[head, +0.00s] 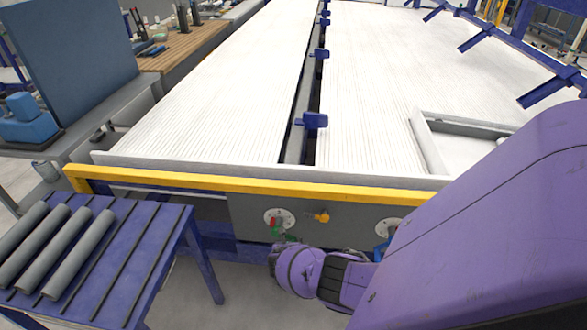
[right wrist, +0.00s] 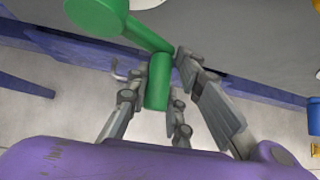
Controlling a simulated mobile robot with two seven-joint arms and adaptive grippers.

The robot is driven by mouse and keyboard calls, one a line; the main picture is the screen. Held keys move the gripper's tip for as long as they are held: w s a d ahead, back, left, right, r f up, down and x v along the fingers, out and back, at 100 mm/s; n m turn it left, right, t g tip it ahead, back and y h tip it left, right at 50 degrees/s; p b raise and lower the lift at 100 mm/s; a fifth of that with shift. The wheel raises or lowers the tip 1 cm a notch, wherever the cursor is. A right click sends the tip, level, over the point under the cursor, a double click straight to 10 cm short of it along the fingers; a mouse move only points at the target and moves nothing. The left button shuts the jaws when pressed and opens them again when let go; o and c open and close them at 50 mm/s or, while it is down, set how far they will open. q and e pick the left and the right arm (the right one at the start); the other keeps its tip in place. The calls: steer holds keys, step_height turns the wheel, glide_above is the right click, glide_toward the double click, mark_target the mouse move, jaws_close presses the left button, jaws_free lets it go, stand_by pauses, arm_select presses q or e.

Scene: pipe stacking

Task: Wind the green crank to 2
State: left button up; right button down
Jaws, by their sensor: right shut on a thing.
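The green crank (head: 277,233) is on the grey front panel, at a white round dial (head: 279,217) with a red part on it. The dial's marks are too small to read. In the right wrist view the crank's round hub (right wrist: 97,14) is at the top left. Its arm runs down right to the green handle (right wrist: 158,82). My right gripper (right wrist: 159,72) is shut on this handle, with fingers on both sides. In the head view my purple right arm comes in from the right and the gripper is partly hidden behind its wrist. My left gripper is not in view.
A yellow-orange knob (head: 321,217) and a second white dial (head: 385,227) with a blue crank (head: 381,248) are to the right on the panel. A yellow rail (head: 250,186) runs above. A purple table (head: 150,250) with several grey pipes (head: 68,252) stands at left.

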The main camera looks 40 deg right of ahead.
steer(key=c, duration=1.6)
jaws_free()
steer(key=shift+w+a+r, duration=0.1)
steer(key=shift+w+a, duration=0.1)
steer(key=shift+w, duration=0.1)
steer(key=shift+s, duration=0.1)
steer(key=shift+s, duration=0.15)
steer(key=shift+v, duration=5.85)
steer(key=shift+a, duration=0.1)
